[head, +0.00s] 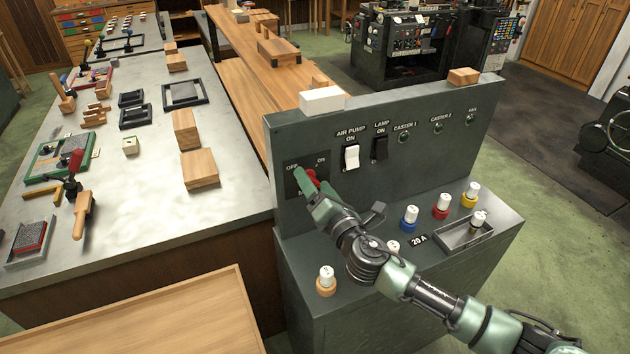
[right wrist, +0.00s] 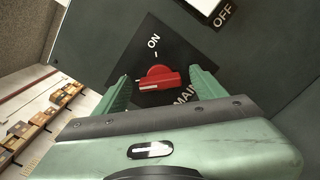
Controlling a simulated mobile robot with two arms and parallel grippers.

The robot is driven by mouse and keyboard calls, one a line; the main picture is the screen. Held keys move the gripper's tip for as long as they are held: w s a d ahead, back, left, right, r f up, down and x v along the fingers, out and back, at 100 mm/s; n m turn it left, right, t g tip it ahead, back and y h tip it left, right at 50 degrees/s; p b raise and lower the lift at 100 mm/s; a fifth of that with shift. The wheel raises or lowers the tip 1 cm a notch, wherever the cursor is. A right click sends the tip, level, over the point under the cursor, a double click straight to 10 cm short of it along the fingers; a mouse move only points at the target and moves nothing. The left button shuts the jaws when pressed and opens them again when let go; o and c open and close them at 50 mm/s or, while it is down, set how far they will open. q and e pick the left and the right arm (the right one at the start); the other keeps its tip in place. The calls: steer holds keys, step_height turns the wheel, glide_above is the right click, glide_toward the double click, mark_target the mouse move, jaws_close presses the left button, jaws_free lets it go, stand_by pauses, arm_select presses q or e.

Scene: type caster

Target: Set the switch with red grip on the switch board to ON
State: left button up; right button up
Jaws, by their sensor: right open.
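The switch with the red grip (right wrist: 158,79) sits on a black plate on the dark green switch board (head: 383,105). In the head view the red grip (head: 312,176) is partly covered by my right gripper (head: 309,184). OFF is at the plate's left and ON at its right. In the right wrist view the grip lies crosswise between the open green fingers of my right gripper (right wrist: 161,84), with a gap on each side. The grip's white mark is at its left end, turned away from the ON label. The OFF label of this switch is hidden there. My left gripper is not in view.
A white rocker switch (head: 351,157) and a black one (head: 380,148) are right of the red grip. Knobs, including a blue one (head: 410,217), stand on the console ledge below. A white block (head: 322,100) lies on the board's top. A cluttered workbench (head: 120,200) is at left.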

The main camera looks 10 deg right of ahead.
steer(key=shift+w, duration=0.1)
steer(key=c, duration=1.4)
steer(key=shift+o, duration=0.2)
steer(key=shift+m, duration=0.4)
steer(key=m, duration=1.1)
steer(key=m+b, duration=0.1)
steer(key=m, duration=0.5)
steer(key=shift+f, duration=0.35)
steer(key=o, duration=1.4)
steer(key=shift+c, duration=0.2)
